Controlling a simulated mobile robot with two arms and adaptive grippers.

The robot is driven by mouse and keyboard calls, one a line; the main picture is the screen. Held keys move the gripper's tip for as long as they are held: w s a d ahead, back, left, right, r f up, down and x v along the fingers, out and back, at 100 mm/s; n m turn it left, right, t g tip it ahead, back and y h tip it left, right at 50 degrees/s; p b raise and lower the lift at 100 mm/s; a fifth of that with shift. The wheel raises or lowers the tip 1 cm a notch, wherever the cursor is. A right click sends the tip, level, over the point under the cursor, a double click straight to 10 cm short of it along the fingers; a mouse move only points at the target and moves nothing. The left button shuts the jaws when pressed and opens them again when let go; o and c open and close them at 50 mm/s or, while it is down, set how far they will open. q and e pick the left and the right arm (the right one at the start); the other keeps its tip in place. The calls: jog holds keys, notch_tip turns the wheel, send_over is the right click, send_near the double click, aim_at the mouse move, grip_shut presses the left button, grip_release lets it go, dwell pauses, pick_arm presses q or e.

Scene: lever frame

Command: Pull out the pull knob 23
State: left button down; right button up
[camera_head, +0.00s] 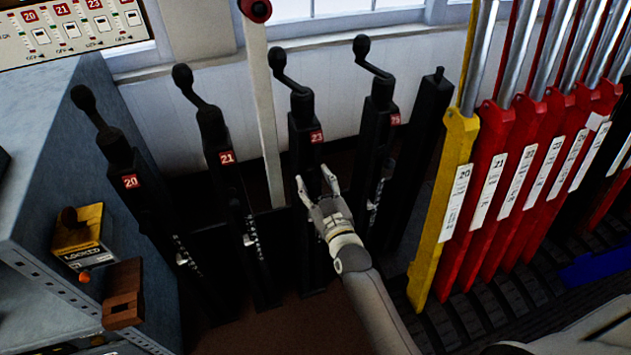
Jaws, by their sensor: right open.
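The black lever post labelled 23 (305,125) stands in the middle of the row, with a crank handle (289,82) on top. My right gripper (314,183) reaches up from below in front of this post, just under its red 23 label (317,137). Its two fingers are apart and I see nothing between them. The pull knob of post 23 cannot be made out; the gripper covers that part of the post. Whether the fingers touch the post I cannot tell. My left gripper is not in view.
Posts labelled 20 (131,182) and 21 (227,158) stand to the left, with small metallic knobs low down. Another post (381,105) is close on the right. Yellow (443,205) and red levers fill the right. A blue cabinet (55,150) is at left.

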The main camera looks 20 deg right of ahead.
jog(key=shift+w, duration=0.2)
grip_shut()
dwell(0.3)
jog(key=shift+s+r+p, duration=0.1)
jog(key=shift+s+p, duration=0.8)
jog(key=shift+s, duration=0.4)
jog(key=shift+w+f, duration=0.1)
jog(key=shift+f, duration=0.15)
grip_release()
jog(key=shift+r, duration=0.15)
